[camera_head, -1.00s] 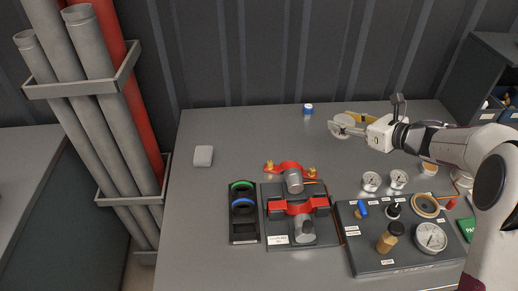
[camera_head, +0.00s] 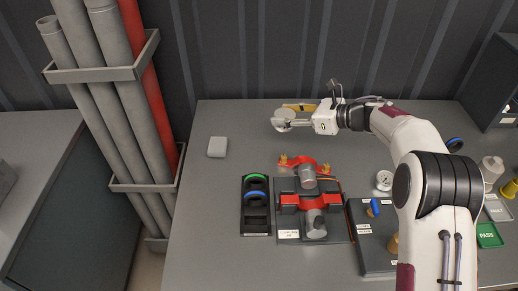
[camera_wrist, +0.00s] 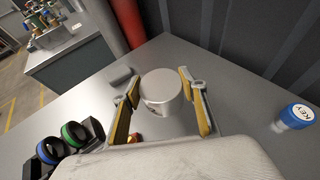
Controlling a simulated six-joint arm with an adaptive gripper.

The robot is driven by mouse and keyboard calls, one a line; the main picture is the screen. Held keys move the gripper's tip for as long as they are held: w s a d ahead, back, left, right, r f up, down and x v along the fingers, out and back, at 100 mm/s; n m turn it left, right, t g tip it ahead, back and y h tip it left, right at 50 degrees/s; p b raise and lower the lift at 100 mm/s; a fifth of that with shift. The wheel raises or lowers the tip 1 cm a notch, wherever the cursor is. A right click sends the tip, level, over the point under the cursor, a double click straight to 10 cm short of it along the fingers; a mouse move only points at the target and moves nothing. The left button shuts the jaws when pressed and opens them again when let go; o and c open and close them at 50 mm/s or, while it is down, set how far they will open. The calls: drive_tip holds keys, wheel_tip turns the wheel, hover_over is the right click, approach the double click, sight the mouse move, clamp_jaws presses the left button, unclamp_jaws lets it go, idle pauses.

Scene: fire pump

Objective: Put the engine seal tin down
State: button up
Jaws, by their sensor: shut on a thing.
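The engine seal tin is a pale silver-grey round tin (camera_wrist: 161,88), seen from above between my fingers in the wrist view. In the head view the tin (camera_head: 285,114) shows at the far side of the bench. My gripper (camera_wrist: 160,98) is shut on it, one yellow-padded finger at each side. In the head view my gripper (camera_head: 291,117) reaches leftward from the right, over the back of the bench. The tin looks held above the bench top, but its height is hard to tell. Its underside is hidden.
A dark tray with green and blue rings (camera_head: 256,200) and a red-clamped pump fixture (camera_head: 309,202) stand in front.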

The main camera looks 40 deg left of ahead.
drive_tip(key=s+a+r+n+g+h, duration=0.1)
drive_tip(key=s+a+r+n+g, duration=0.2)
drive_tip(key=s, duration=0.4)
drive_tip(key=shift+s+a+r+n+g+h, duration=0.2)
drive_tip(key=shift+s+n+g+h, duration=0.15)
drive_tip(key=shift+g, duration=0.25)
drive_tip(key=shift+f, duration=3.15)
drive_tip(key=shift+f, duration=1.85)
drive_tip(key=shift+f, duration=0.15)
drive_tip(key=o, duration=1.2)
drive_tip(key=shift+c, duration=0.2)
